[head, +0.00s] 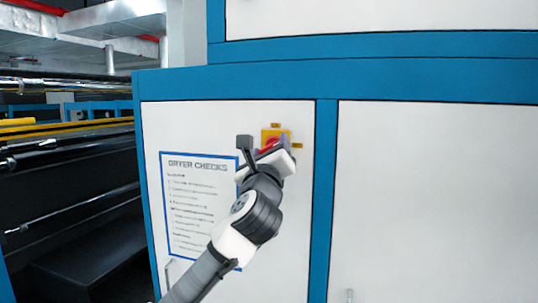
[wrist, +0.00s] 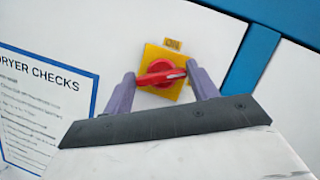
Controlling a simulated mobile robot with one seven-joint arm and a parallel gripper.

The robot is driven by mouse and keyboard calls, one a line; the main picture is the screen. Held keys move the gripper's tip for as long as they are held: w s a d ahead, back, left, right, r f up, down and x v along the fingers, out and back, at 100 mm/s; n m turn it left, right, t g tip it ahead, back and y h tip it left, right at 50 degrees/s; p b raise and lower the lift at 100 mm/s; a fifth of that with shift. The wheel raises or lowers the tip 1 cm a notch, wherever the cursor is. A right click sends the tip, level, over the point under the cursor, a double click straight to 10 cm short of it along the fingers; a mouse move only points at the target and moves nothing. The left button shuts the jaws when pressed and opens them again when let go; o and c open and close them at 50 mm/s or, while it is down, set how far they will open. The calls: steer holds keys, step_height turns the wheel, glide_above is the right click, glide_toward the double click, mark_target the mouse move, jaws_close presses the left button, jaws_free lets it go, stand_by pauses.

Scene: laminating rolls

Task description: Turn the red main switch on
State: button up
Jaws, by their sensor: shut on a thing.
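The red main switch (wrist: 160,74) is a round red knob with a bar handle on a yellow square plate (wrist: 153,56), fixed to a white cabinet panel. In the wrist view the bar lies nearly level across the plate, with a pale mark at its right end. My gripper (wrist: 161,76) has one purple finger at each end of the bar and is shut on it. In the head view my gripper (head: 271,152) covers the lower part of the switch, and a bit of red (head: 271,142) shows above it.
A small yellow label (wrist: 172,44) sits above the plate; its text is too small to read surely. A "DRYER CHECKS" sheet (head: 185,200) hangs left of the switch. A blue frame post (head: 323,200) stands to the right. Rollers (head: 60,155) are at far left.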

steer(key=n+y, duration=0.1)
steer(key=n, duration=0.3)
steer(key=n+g+y, duration=0.1)
steer(key=n, duration=0.3)
steer(key=shift+d+r+g+y, duration=0.15)
steer(key=shift+g+y, duration=0.15)
steer(key=shift+y, duration=0.1)
steer(key=n+g+p, duration=0.1)
steer(key=n, duration=0.2)
steer(key=n+g+y+p, duration=0.1)
steer(key=n, duration=0.1)
steer(key=shift+n, duration=0.4)
steer(key=o, duration=1)
steer(key=s+b, duration=0.4)
steer(key=s, duration=1)
steer(key=shift+d, duration=0.45)
